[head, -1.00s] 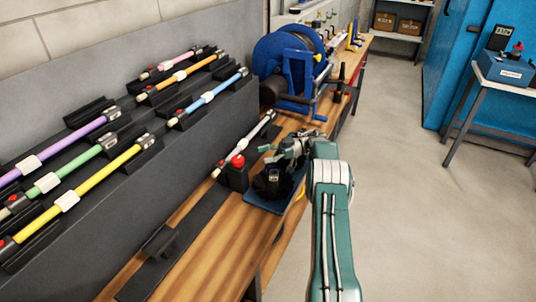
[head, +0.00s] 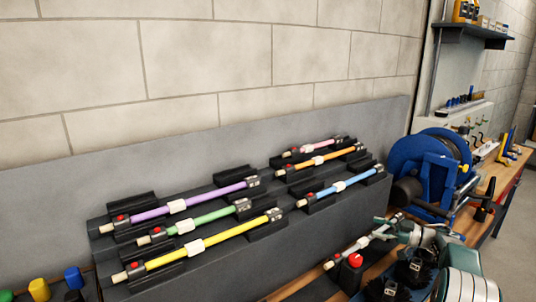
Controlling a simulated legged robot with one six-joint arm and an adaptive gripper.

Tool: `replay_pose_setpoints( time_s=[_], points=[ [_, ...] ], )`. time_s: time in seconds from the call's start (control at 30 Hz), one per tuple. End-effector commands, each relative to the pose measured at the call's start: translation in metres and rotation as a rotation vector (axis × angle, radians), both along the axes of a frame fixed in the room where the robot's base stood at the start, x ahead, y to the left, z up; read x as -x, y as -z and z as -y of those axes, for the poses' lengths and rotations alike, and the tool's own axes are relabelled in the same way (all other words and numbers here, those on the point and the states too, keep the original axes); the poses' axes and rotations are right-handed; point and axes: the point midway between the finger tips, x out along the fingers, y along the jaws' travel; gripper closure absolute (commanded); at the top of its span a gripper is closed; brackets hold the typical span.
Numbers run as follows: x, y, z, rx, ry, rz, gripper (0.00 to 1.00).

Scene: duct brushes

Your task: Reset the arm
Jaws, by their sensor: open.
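My gripper (head: 388,229) is at the lower right of the head view, over the workbench, with its fingers apart. It is close to a white-handled brush (head: 350,251) lying on the bench; whether it touches the brush cannot be told. My teal and white arm enters from the bottom right corner, and most of it is out of view. Purple (head: 205,200), green (head: 212,217), yellow (head: 225,239), pink (head: 308,149), orange (head: 322,160) and blue (head: 345,184) brushes rest in holders on the sloped grey rack (head: 240,262).
A dark object (head: 412,273) sits beside my arm. A blue reel (head: 430,165) stands behind my gripper. Coloured caps (head: 40,289) show at lower left. A wall shelf (head: 475,35) is upper right.

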Motion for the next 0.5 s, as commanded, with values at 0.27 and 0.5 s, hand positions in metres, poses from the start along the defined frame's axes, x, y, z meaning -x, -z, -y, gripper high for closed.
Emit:
replay_pose_setpoints(
  time_s=[0.27,0.5],
  points=[
    [-0.048,-0.121,-0.035,0.042,0.374,0.16,0.29],
    [-0.049,-0.202,-0.054,0.066,0.692,0.196,0.29]
  ],
)
